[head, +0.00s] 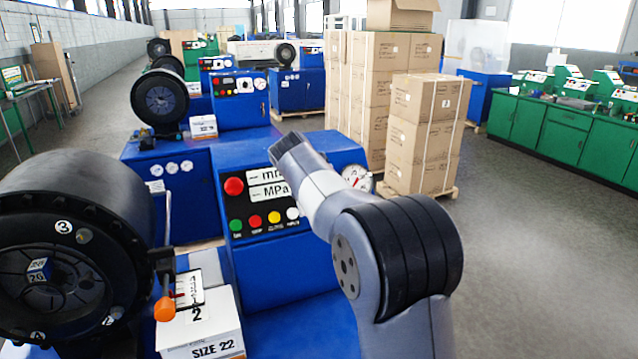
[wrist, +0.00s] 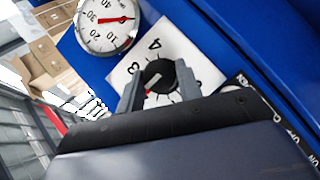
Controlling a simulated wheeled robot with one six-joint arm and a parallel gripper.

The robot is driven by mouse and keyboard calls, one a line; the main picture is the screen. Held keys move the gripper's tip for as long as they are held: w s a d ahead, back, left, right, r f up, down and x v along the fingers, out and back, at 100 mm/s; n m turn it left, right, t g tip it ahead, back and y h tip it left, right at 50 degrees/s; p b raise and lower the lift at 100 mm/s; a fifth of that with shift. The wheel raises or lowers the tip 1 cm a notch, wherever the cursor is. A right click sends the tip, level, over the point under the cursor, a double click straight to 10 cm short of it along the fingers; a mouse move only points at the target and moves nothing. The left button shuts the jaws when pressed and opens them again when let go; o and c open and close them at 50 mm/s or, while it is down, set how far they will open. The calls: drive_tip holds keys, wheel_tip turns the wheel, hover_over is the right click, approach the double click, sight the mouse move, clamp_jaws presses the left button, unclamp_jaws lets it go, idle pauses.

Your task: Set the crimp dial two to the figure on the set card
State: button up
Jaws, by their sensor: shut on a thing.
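The crimp dial is a round black knob (wrist: 158,73) on a white scale plate (wrist: 176,40) in the wrist view. My gripper (wrist: 160,84) is shut on it, one finger on each side. The figures 4 and 3 show beside the knob; other figures are hidden by my fingers. A short red mark on the knob points down and left, but I cannot tell its exact reading. In the head view my arm hides the dial and gripper. A white card (head: 188,290) with small red and black marks stands behind a large 2; I cannot read its figure.
A round gauge (wrist: 106,20) sits close beside the dial. The blue console (head: 265,215) has a red knob (head: 233,186) and coloured buttons. A SIZE 22 box (head: 205,340) and an orange-ended lever (head: 165,308) are in front. Stacked cartons (head: 425,130) stand behind.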

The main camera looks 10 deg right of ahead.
idle(0.3)
drive_tip(key=o, duration=1)
drive_tip(key=b+v, duration=0.1)
drive_tip(key=v, duration=0.9)
drive_tip(key=shift+s+a+r, duration=0.2)
drive_tip(key=shift+r, duration=0.05)
